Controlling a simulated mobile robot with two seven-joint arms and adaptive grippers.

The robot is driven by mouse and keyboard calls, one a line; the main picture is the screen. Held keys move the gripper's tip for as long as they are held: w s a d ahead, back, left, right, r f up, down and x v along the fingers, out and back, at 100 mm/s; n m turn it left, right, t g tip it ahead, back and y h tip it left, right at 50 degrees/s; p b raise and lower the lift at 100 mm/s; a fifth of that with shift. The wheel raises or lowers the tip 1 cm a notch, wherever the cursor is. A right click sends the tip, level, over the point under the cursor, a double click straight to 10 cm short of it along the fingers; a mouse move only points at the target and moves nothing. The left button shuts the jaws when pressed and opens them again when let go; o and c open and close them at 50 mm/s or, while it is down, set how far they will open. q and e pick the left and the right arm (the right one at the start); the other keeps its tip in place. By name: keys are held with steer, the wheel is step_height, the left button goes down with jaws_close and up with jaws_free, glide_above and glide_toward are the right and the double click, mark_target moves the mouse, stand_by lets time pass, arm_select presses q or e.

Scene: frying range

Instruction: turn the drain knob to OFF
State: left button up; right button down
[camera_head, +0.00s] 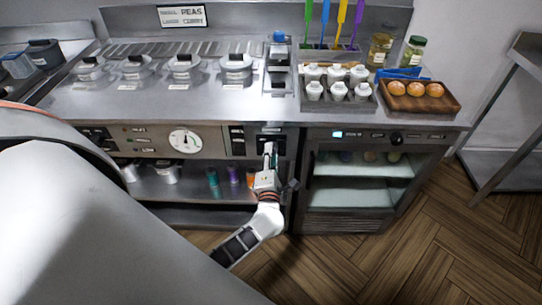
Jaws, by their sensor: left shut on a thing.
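My left gripper (269,152) reaches up to the dark control panel (271,131) on the front of the steel range, just left of the glass-door cabinet. Its fingers are shut on the drain knob at that panel. The fingers cover most of the knob, so I cannot read which way it points. The label above it is too small to read. My right gripper is not in view.
A round white dial (185,141) and switches sit left on the same front. A black knob (396,138) is on the cabinet (345,218) at right. Bottles stand on the shelf below. A wooden tray (452,101) of buns is on the counter.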

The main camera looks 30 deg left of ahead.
arm_select(q)
steer(key=shift+f, duration=0.1)
stand_by(0.3)
steer(key=o, duration=1.1)
steer(key=v, duration=1.2)
